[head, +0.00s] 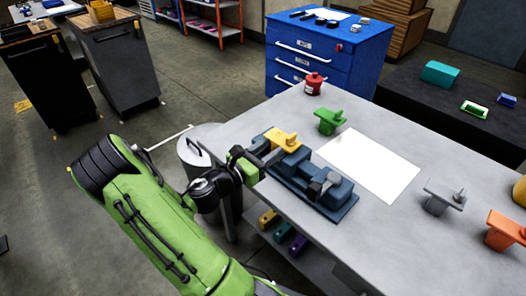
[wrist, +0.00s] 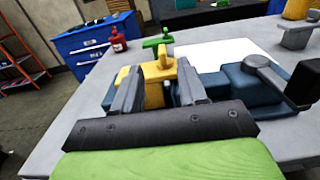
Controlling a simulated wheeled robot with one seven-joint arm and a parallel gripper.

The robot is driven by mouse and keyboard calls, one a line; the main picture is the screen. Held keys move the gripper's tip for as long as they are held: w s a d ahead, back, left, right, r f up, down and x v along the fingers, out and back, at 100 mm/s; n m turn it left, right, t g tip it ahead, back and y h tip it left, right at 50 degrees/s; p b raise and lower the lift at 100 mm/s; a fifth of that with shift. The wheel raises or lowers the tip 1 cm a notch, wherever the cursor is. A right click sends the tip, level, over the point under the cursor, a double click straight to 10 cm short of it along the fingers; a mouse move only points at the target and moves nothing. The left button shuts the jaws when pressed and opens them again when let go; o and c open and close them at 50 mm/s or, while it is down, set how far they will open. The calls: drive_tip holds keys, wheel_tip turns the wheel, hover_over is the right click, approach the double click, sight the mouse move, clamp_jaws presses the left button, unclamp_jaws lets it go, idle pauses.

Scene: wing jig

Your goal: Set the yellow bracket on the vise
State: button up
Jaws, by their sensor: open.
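The yellow bracket (head: 284,140) sits at the far left end of the blue vise (head: 337,206), and appears to rest on top of it. My gripper (head: 266,157) reaches in from the left, close to the bracket. In the wrist view the bracket (wrist: 158,69) stands upright between the two spread fingers of my gripper (wrist: 158,82), which is open. Whether either finger touches the bracket cannot be told. The fingers and palm hide its lower part and some of the vise (wrist: 214,86).
A green bracket (head: 328,121), a white sheet (head: 370,165), a red canister (head: 314,83), a grey bracket (head: 443,197) and an orange bracket (head: 507,231) are on the grey table (head: 385,220). A blue drawer cabinet (head: 315,60) stands behind. Colored blocks lie on the lower shelf.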

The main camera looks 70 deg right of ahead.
drive_tip(key=w+a+f+m+t+y, duration=0.25)
drive_tip(key=a+m+y, duration=0.3)
drive_tip(key=a, duration=0.35)
drive_tip(key=w+a+f+m+t+y, duration=0.1)
drive_tip(key=w+a+m+t+y, duration=0.35)
drive_tip(key=a+m, duration=0.35)
drive_tip(key=s+a+r+t+y, duration=0.1)
drive_tip(key=a+r, duration=0.4)
drive_tip(key=a, duration=0.5)
drive_tip(key=s+a+r+t+y, duration=0.1)
drive_tip(key=a+r+t+y, duration=0.3)
drive_tip(key=a, duration=0.6)
drive_tip(key=shift+s+r+t+y, duration=0.3)
drive_tip(key=shift+r+y, duration=0.5)
drive_tip(key=shift+d, duration=0.1)
